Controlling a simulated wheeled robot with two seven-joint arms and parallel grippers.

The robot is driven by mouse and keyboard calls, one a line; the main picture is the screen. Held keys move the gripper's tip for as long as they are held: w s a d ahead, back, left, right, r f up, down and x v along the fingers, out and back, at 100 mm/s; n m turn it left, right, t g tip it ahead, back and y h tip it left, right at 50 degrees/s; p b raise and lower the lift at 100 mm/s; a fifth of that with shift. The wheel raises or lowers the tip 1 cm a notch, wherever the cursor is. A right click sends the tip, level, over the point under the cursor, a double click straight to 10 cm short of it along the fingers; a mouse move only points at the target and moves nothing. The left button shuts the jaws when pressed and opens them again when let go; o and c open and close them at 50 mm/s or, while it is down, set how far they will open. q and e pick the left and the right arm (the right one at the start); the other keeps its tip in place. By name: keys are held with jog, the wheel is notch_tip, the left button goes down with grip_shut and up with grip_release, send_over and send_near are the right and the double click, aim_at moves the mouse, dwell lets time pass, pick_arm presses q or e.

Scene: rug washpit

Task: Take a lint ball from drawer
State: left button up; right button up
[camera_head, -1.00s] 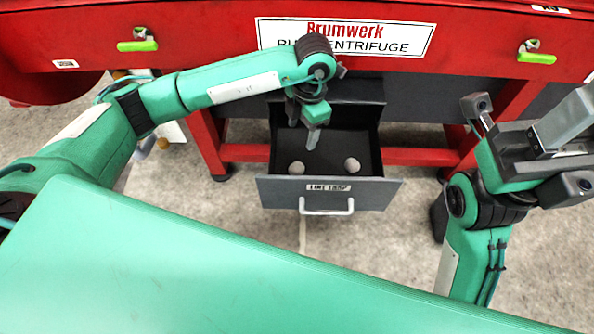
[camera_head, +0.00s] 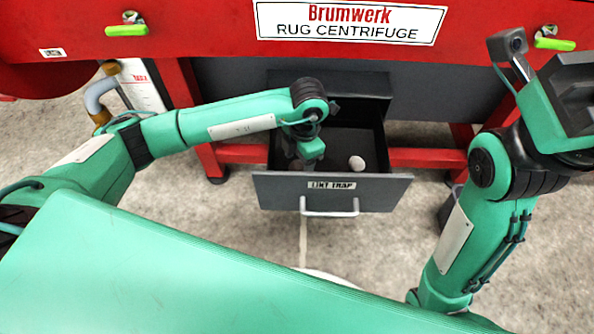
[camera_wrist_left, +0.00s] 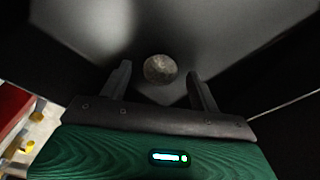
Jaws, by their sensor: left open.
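The lint trap drawer (camera_head: 380,193) is pulled out below the red machine. A pale round lint ball (camera_head: 356,163) lies on its dark floor, right of my left gripper (camera_head: 304,164). My left gripper reaches down into the drawer from the left. In the left wrist view, its jaws (camera_wrist_left: 160,77) are open, with a grey lint ball (camera_wrist_left: 160,69) showing between the fingertips; I see no contact.
The red machine (camera_head: 220,40) with its "Rug Centrifuge" sign (camera_head: 350,22) spans the back above the drawer. Red frame legs (camera_head: 185,100) stand on both sides. The drawer's grey handle (camera_head: 330,207) faces me. The speckled floor (camera_head: 250,225) in front is mostly clear.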

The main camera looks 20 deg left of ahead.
pick_arm(q)
jog(key=shift+f, duration=0.55)
jog(key=c, duration=1.1)
jog(key=shift+o, duration=0.2)
